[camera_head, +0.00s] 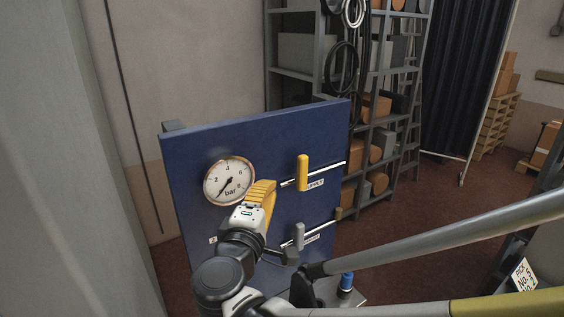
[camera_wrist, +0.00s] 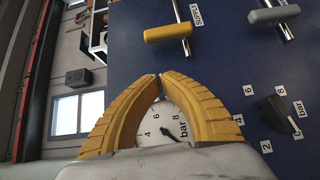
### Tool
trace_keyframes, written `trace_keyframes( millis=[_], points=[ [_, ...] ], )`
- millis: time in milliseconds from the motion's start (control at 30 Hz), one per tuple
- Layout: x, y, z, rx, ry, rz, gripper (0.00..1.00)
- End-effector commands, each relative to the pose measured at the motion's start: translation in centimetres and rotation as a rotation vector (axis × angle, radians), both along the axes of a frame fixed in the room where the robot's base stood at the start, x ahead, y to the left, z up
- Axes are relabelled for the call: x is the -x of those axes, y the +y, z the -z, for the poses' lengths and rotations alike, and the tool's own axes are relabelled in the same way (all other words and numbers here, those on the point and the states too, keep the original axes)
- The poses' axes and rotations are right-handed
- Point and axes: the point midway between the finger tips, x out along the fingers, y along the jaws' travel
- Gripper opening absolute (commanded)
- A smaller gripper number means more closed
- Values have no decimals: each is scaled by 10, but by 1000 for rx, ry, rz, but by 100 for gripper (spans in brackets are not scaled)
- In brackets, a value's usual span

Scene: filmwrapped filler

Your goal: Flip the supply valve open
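The supply valve has a yellow handle (camera_head: 302,173) on the blue panel (camera_head: 275,140), beside a label reading SUPPLY (camera_head: 315,184). The handle stands upright, across its horizontal silver pipe. The wrist view shows the same yellow handle (camera_wrist: 166,33) lying across its pipe, beyond the fingertips. My gripper (camera_head: 266,183) is in front of the panel, just left of the handle and apart from it. In the wrist view my gripper (camera_wrist: 160,76) has its yellow fingers curved together, tips meeting or nearly so, with nothing held.
A round bar gauge (camera_head: 229,181) is left of my gripper. A second valve with a grey handle (camera_head: 299,236) sits below the yellow one, also across its pipe. The wrist view shows a black knob (camera_wrist: 278,114) ringed by numbers. Shelving (camera_head: 300,55) stands behind the panel.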

Motion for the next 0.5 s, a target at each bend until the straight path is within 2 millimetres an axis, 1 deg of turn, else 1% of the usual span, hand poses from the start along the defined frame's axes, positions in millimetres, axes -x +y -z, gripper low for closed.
trace_keyframes(
  millis=[33, 100, 300, 333, 400, 500],
  points=[
    [-11, -3, -1, 0, 0, 5, 0],
    [-26, -6, -1, 0, 0, 5, 0],
    [-68, -14, -1, 0, 0, 4, 0],
    [-73, -15, -1, 0, 0, 4, 0],
    [-79, -26, -1, 0, 0, 4, 0],
    [-87, -37, -1, 0, 0, 3, 0]
  ],
)
